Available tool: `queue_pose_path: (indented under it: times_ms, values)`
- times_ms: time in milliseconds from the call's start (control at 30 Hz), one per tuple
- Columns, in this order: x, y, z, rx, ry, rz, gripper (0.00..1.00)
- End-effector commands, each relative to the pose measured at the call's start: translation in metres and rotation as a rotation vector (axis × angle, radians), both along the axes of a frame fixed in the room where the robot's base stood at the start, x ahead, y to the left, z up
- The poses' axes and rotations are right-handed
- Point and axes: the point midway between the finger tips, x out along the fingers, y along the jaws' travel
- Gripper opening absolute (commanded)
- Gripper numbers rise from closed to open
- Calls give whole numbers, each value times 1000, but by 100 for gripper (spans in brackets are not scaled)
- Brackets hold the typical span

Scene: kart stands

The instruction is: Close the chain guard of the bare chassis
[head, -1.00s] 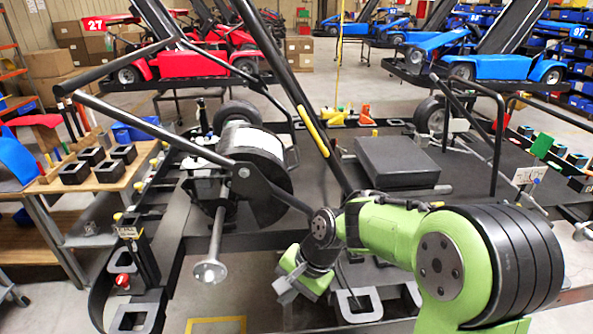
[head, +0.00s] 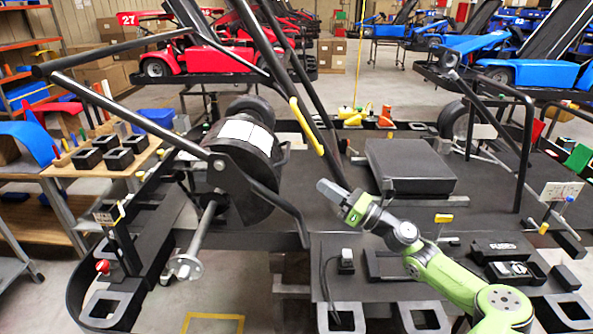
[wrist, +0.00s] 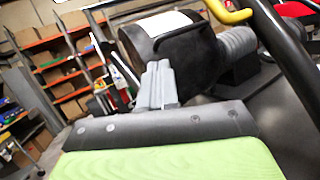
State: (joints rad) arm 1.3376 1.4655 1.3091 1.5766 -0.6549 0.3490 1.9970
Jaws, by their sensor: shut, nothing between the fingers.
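The bare chassis is a black kart frame with a flat floor (head: 335,215). On its left side is a black drum-like housing with a white panel (head: 245,135). A dark curved plate (head: 240,180), apparently the chain guard, is beside it, with a bar running down to the right; I cannot tell how far it stands open. My gripper (head: 327,188) is shut and empty, right of the plate, pointing up-left and apart from it. In the wrist view the shut grey fingers (wrist: 158,85) appear in front of the dark housing (wrist: 180,55).
A yellow grip (head: 307,127) sits on a slanted black tube right of the housing. A black box-like seat pad (head: 408,167) lies behind my arm. A metal axle end (head: 185,266) juts out at front left. A table with black bins (head: 104,153) stands left.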

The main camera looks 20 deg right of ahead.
Motion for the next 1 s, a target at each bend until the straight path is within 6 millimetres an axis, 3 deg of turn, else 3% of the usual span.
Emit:
queue_pose_path:
  times_ms: [200, 433, 1000]
  values:
    - [37, 30, 15, -2, 0, 3, 0]
    - [66, 52, 26, -2, 2, 2, 0]
    - [73, 58, 34, -16, 8, 1, 0]
